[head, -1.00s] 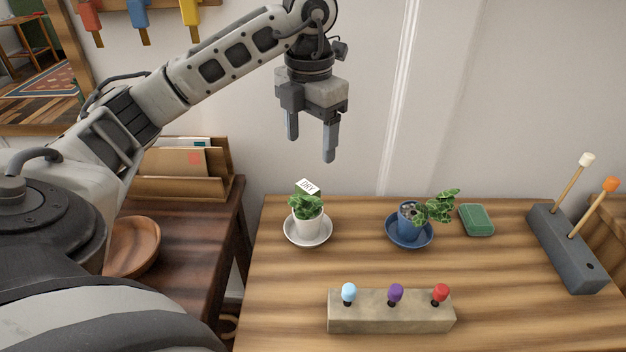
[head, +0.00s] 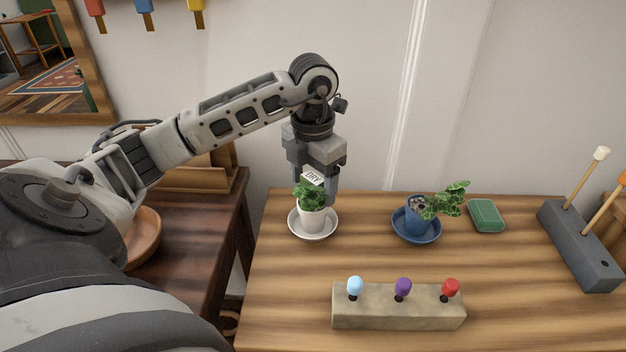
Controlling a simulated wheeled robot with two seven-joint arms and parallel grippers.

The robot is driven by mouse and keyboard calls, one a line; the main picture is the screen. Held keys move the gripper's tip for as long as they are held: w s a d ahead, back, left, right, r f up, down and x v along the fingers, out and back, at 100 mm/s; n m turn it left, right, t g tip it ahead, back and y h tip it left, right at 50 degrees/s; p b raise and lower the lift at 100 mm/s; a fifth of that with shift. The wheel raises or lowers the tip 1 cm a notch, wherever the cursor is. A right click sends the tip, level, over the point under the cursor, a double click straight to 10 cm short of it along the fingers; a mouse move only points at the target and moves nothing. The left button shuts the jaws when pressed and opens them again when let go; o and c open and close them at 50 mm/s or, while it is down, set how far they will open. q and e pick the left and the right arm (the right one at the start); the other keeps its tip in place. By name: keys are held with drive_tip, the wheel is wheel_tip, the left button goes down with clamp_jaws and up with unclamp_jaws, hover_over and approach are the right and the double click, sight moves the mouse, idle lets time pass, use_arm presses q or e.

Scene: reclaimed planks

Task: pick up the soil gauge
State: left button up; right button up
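The soil gauge (head: 313,178) shows as a small white tag reading "DRY". It stands above the leaves of a green plant (head: 310,194) in a white pot (head: 312,218) on a white saucer (head: 293,227). My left gripper (head: 315,190) points down at this plant, seemingly just behind the tag. Its fingers look apart, one to the right of the tag; the other is partly hidden by the tag and leaves. Whether they touch the gauge cannot be told. My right gripper is not in view.
A blue pot (head: 414,221) with a trailing plant sits on a blue saucer. A wooden block (head: 398,318) with three coloured knobs stands in front. A grey holder (head: 578,250) with sticks is at right.

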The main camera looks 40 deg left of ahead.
use_arm(q)
drive_tip(key=c, duration=1.1)
drive_tip(key=shift+r, duration=0.1)
drive_tip(key=shift+c, duration=0.2)
wheel_tip(320, 180, up, 10)
drive_tip(key=shift+f+p, duration=0.2)
drive_tip(key=shift+p, duration=0.75)
wheel_tip(320, 180, up, 6)
drive_tip(key=p, duration=0.5)
drive_tip(key=shift+r+p, duration=0.15)
drive_tip(key=shift+p, duration=0.2)
